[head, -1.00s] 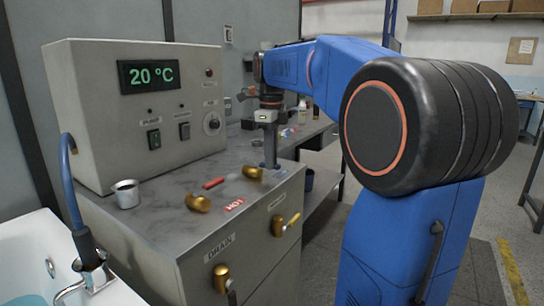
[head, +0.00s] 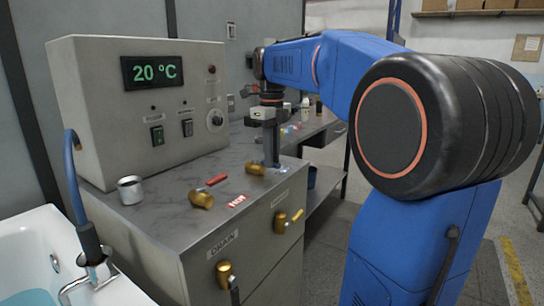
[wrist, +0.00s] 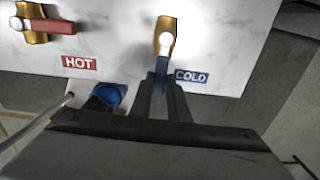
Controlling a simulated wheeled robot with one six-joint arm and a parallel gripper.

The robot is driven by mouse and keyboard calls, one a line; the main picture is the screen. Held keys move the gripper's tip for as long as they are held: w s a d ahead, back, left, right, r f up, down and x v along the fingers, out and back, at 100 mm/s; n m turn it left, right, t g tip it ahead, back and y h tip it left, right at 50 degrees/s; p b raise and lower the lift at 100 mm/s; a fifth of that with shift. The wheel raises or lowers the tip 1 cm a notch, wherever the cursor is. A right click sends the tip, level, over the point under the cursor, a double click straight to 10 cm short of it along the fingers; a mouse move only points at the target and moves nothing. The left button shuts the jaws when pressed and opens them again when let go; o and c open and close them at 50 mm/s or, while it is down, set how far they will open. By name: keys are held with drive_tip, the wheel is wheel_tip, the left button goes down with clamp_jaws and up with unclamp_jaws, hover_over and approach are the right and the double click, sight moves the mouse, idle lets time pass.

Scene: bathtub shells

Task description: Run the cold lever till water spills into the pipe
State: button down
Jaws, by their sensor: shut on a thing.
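The cold valve is a brass body (head: 255,169) on the marble-topped cabinet; in the wrist view it stands (wrist: 165,35) next to the blue COLD label (wrist: 191,76). Its blue lever (wrist: 161,80) points toward my gripper (wrist: 160,88). My gripper is shut on this lever. In the head view my gripper (head: 272,158) points down beside the cold valve, and the lever is hidden there. A blue hose (head: 73,185) arches over the white tub (head: 30,235) at the left. No running water can be made out. I cannot tell which part is the pipe.
The hot valve (head: 201,200) with a red lever (head: 217,180) is close by, beside the HOT label (head: 238,201). A metal cup (head: 130,190) stands near the control box (head: 120,110) reading 20 °C.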

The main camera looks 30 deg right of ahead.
drive_tip(key=c, duration=1.7)
unclamp_jaws()
wheel_tip(320, 180, up, 17)
drive_tip(key=shift+r, duration=0.2)
